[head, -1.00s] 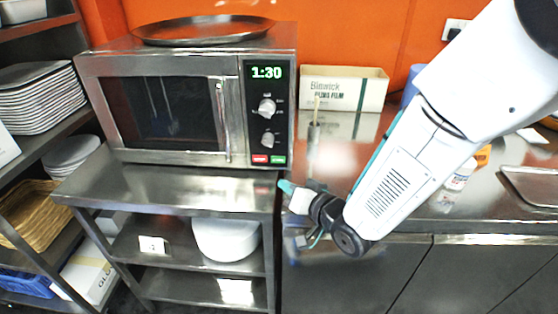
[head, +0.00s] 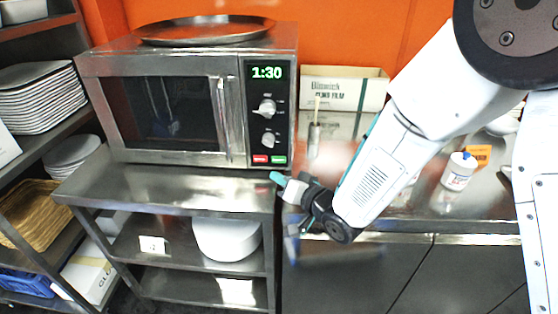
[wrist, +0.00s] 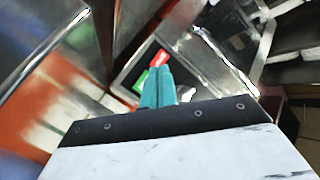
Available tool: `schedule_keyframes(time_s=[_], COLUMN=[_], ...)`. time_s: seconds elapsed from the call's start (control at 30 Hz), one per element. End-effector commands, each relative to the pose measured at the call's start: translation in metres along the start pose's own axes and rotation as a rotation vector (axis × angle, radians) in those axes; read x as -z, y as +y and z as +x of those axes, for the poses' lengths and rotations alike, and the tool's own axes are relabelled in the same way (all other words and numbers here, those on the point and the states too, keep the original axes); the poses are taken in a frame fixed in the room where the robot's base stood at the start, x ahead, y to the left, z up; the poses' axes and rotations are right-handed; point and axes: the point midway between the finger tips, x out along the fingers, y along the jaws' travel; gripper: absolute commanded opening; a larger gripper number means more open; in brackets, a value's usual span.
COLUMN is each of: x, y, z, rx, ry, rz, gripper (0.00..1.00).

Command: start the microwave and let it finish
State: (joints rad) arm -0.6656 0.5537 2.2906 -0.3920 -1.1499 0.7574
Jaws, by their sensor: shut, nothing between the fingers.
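The microwave (head: 172,158) stands on a steel shelf unit with its door shut. Its display (head: 267,72) reads 1:30. Below the display are two knobs, then a red button (head: 261,159) and a green button (head: 279,160) side by side. My gripper (head: 277,178) is shut and empty, its teal fingertips just below and in front of the green button in the head view. In the wrist view the closed fingertips (wrist: 157,72) point at the panel, overlapping the edges of the red button (wrist: 160,58) and green button (wrist: 141,82). I cannot tell whether they touch.
A round tray (head: 205,30) lies on top of the microwave. A cardboard box (head: 345,88) and a white bottle (head: 458,171) stand on the counter to the right. A rack with stacked plates (head: 40,100) is at the left. The shelf before the microwave is clear.

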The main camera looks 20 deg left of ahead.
Motion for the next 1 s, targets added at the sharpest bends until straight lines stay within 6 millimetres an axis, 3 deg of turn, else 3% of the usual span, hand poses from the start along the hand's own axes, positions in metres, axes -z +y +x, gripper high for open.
schedule_keyframes(time_s=[0.33,1.0], x=[0.018,0.02], y=[0.018,0.02], z=[0.024,0.027], rx=[0.0,0.0], ry=[0.0,0.0], rz=[0.0,-0.001], gripper=[0.0,0.0])
